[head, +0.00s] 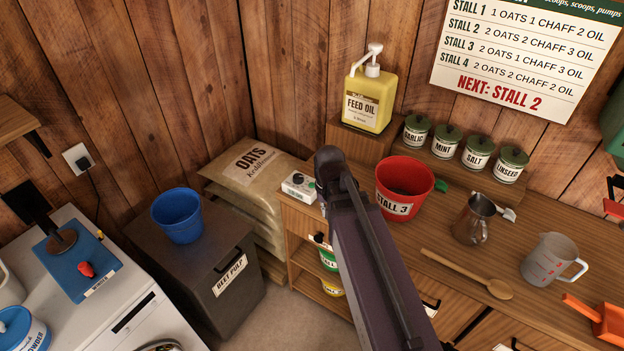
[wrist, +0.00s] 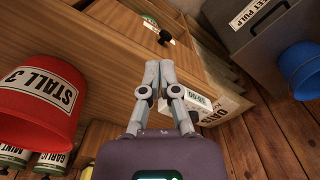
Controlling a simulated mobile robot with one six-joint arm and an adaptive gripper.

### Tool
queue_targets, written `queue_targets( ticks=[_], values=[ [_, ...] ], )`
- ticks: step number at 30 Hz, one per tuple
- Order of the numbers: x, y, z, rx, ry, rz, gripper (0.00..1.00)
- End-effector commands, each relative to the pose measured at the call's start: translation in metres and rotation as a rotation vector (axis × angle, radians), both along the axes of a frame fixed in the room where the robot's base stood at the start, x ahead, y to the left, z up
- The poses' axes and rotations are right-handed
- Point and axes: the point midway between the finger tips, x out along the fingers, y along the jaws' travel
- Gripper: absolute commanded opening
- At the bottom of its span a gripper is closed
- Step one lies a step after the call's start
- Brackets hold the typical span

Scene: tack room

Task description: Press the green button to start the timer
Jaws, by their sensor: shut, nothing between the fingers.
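The timer is a small white box (head: 299,187) at the left end of the wooden counter, just left of my arm in the head view. A dark knob and a small green spot, likely the button, show on its top. In the wrist view the timer's white body (wrist: 207,104) and its display lie just right of my fingers; the green button cannot be made out there. My gripper (wrist: 160,66) is shut and empty, its fingers together beside the timer. Whether they touch it I cannot tell. In the head view my arm hides the fingers.
A red STALL 3 bucket (head: 400,190) stands close to the right of my arm. The yellow feed oil pump bottle (head: 368,100) stands on a raised block behind. The oats sack (head: 252,163) and the beet pulp bin (head: 207,262) are left of the counter.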

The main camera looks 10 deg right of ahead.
Motion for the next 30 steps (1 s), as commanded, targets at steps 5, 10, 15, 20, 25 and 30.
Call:
queue_targets(
  ticks=[5,10,15,20,25,30],
  values=[
    [0.058,-0.001,0.015,0.005,0.004,-0.140,0.00],
    [0.112,-0.003,0.027,0.009,0.010,-0.295,0.00],
    [0.162,-0.005,0.039,0.012,0.016,-0.447,0.00],
    [0.199,-0.006,0.046,0.014,0.021,-0.563,0.00],
    [0.219,-0.007,0.050,0.015,0.024,-0.635,0.00],
    [0.225,-0.008,0.051,0.016,0.026,-0.660,0.00]
  ],
)
